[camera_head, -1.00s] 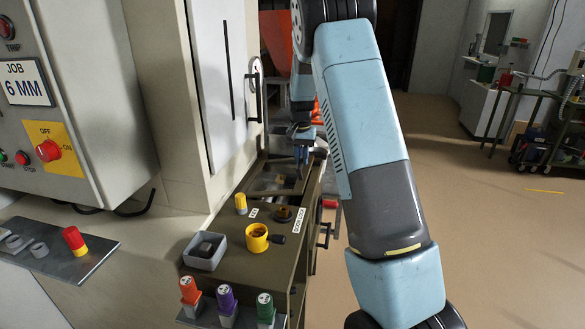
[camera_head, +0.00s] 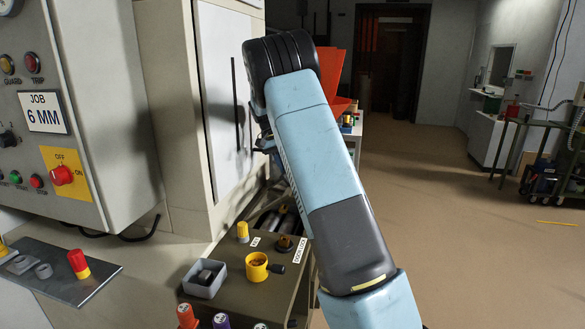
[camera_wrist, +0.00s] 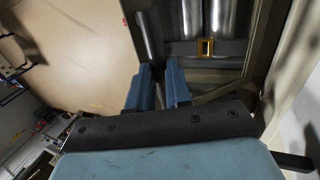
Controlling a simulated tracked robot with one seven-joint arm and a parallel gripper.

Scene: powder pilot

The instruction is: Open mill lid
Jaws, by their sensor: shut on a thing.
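The mill (camera_head: 235,262) is the olive-brown machine at the lower middle of the head view. Its top opening is uncovered, and metal rollers (camera_head: 281,217) show inside. The rollers (camera_wrist: 208,18) also show at the top of the wrist view, with a small yellow square fitting (camera_wrist: 206,47) by them. The lid's panel is not clearly seen; my arm hides much of that area. In the wrist view my gripper (camera_wrist: 165,75) is closed at a dark bar (camera_wrist: 148,35), which seems to belong to the lid. In the head view the fingertips are hidden.
A yellow ring-shaped part (camera_head: 257,267), a grey box (camera_head: 205,278) and a yellow-topped knob (camera_head: 243,231) sit on the mill's near top. A white cabinet wall (camera_head: 222,90) stands close on the left. The control box (camera_head: 65,120) is farther left. Open floor (camera_head: 450,240) lies right.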

